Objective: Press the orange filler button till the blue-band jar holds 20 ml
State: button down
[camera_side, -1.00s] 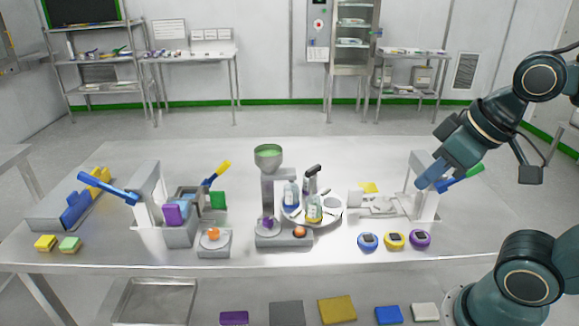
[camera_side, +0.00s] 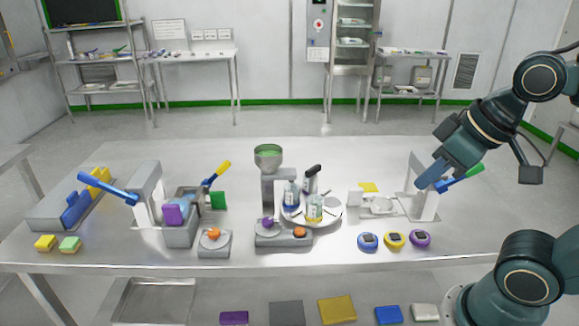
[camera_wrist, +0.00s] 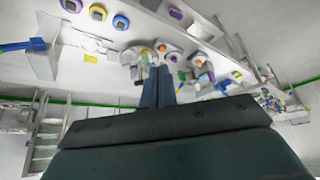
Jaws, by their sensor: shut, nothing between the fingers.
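The filler (camera_side: 270,190) stands mid-table with a green-filled hopper on top. Its orange button (camera_side: 299,232) is on the right of its base, beside a round pad with a small purple piece. The button also shows in the wrist view (camera_wrist: 162,48). The blue-band jar (camera_side: 291,197) appears to stand on the round white tray (camera_side: 331,217), behind a yellow-band jar (camera_side: 314,208). Its fill level is too small to read. My gripper (camera_side: 424,184) is shut and empty, high at the right, away from the filler. Its blue fingers show in the wrist view (camera_wrist: 158,72).
A dark-handled item (camera_side: 311,179) stands at the tray's back. Blue, yellow and purple round devices (camera_side: 395,240) line the front right. A lever press (camera_side: 425,205) is near my gripper. Another box with an orange knob (camera_side: 213,236) stands left of the filler.

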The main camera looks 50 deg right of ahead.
jog(key=shift+w, duration=0.1)
jog(key=m+t+y, duration=0.3)
jog(key=m, duration=0.2)
send_over(304, 231)
notch_tip(304, 231, down, 17)
dwell(0.4)
jog(key=shift+f, duration=0.15)
jog(key=shift+f, duration=4.2)
